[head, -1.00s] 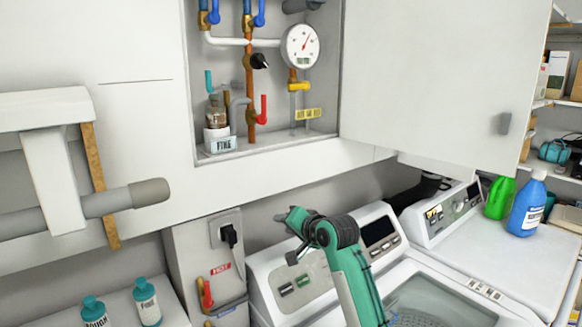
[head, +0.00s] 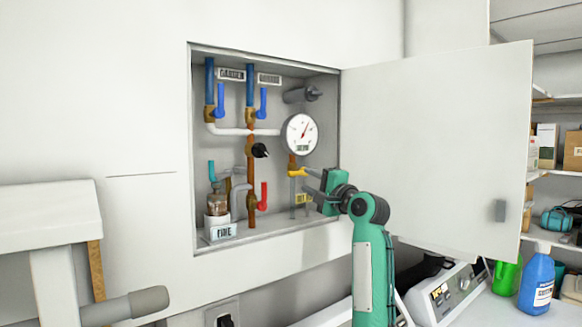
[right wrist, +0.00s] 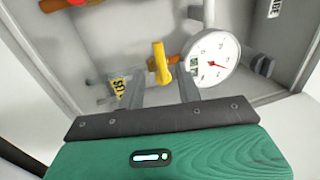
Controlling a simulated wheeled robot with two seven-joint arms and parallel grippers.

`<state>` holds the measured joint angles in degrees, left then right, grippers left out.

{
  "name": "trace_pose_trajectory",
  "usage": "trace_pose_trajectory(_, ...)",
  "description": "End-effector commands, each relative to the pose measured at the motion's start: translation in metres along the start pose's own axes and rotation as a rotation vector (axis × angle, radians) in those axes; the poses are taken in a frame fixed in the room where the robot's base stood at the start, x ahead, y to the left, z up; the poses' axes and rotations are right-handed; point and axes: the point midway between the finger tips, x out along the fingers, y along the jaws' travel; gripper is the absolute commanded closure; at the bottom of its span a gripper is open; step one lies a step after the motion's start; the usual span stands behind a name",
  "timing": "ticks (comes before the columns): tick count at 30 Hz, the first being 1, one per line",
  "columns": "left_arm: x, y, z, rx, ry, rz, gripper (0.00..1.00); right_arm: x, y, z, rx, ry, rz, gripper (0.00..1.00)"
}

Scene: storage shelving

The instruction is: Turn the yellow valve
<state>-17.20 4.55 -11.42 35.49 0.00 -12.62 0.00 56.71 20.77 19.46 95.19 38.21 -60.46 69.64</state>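The yellow valve (head: 297,173) is a small handle on a pipe under the round gauge, inside an open wall cabinet. My right gripper (head: 308,184) has entered the cabinet's right side, with its fingers pointing left at the valve, very close to it. In the right wrist view the yellow valve (right wrist: 161,62) appears near the fingertips, between the two spread fingers of the right gripper (right wrist: 160,85). The fingers are apart and do not clearly touch the valve. My left gripper is not in view.
The gauge (head: 301,134) sits just above the valve. The open door (head: 440,140) stands right of my arm. Washing machines and a blue bottle (head: 537,280) are below right.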

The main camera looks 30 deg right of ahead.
Motion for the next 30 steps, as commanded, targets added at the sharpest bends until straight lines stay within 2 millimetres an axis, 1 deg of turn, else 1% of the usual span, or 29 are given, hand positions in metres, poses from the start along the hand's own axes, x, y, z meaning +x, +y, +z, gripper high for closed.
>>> trace_pose_trajectory(1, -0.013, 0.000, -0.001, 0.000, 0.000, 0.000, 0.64, 0.013, -0.005, 0.001, 0.003, -0.002, 0.004, 0.65)
trace_pose_trajectory(6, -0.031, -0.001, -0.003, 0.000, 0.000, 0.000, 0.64, 0.049, -0.005, 0.001, 0.002, -0.001, 0.002, 0.65)
trace_pose_trajectory(9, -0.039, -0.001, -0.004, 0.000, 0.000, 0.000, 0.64, 0.066, -0.004, 0.001, 0.001, -0.002, 0.003, 0.65)
trace_pose_trajectory(12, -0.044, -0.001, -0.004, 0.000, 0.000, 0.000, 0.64, 0.077, -0.003, 0.001, 0.001, -0.002, 0.002, 0.65)
trace_pose_trajectory(18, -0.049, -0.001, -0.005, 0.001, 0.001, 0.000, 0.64, 0.089, -0.001, 0.001, -0.002, 0.000, 0.001, 0.65)
trace_pose_trajectory(26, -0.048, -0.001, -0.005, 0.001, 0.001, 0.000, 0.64, 0.090, 0.001, 0.001, -0.002, 0.000, 0.001, 0.65)
trace_pose_trajectory(27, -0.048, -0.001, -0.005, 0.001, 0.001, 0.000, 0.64, 0.090, 0.001, 0.001, -0.002, 0.000, 0.001, 0.67)
trace_pose_trajectory(29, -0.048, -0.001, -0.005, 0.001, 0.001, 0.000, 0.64, 0.090, 0.001, 0.001, -0.002, 0.000, 0.001, 0.79)
trace_pose_trajectory(30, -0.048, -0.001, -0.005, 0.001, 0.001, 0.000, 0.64, 0.090, 0.001, 0.001, -0.002, 0.000, 0.001, 0.87)
